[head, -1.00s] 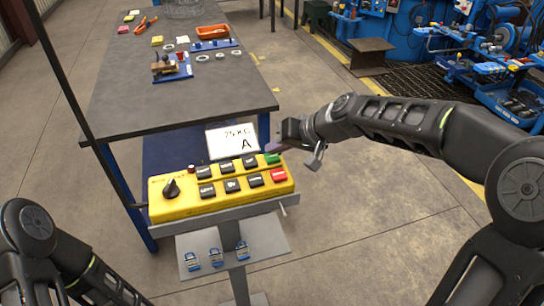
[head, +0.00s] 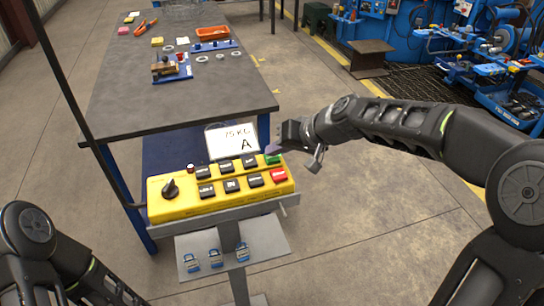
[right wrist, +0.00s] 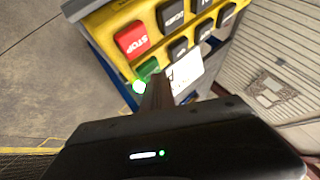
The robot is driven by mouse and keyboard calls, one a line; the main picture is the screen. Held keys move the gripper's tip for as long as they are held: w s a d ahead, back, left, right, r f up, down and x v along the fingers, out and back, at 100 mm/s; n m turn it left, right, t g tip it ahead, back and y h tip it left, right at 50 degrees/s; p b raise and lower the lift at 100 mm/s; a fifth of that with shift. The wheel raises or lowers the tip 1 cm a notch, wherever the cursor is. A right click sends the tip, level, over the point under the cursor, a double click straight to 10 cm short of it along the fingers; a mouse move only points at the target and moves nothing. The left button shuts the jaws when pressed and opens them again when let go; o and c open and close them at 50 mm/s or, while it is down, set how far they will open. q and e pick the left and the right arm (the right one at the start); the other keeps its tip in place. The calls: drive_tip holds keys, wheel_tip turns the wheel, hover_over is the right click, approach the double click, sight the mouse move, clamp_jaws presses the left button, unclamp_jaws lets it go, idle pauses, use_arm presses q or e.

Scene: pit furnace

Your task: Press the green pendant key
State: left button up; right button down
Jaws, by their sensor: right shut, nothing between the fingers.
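The yellow pendant box (head: 222,208) stands tilted on a grey stand, with two rows of keys. The green key (head: 272,159) is at the right end of its far row; the red key (head: 279,175) is nearer me. My right gripper (head: 274,148) is shut and empty, its tips just beyond and above the green key. In the right wrist view the shut fingers (right wrist: 158,92) point at the green key (right wrist: 149,67) and partly cover its surroundings. My left gripper is out of view.
A white card (head: 232,142) stands behind the pendant. A black knob (head: 170,188) is at its left end. The grey workbench (head: 180,100) lies beyond, and the floor to the right is open.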

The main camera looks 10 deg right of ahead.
sight(275, 159)
idle(0.5)
drive_tip(key=shift+r+p, duration=0.55)
drive_tip(key=shift+r, duration=0.2)
drive_tip(key=shift+r, duration=0.1)
drive_tip(key=shift+r+p, duration=1.8)
drive_tip(key=shift+r, duration=0.65)
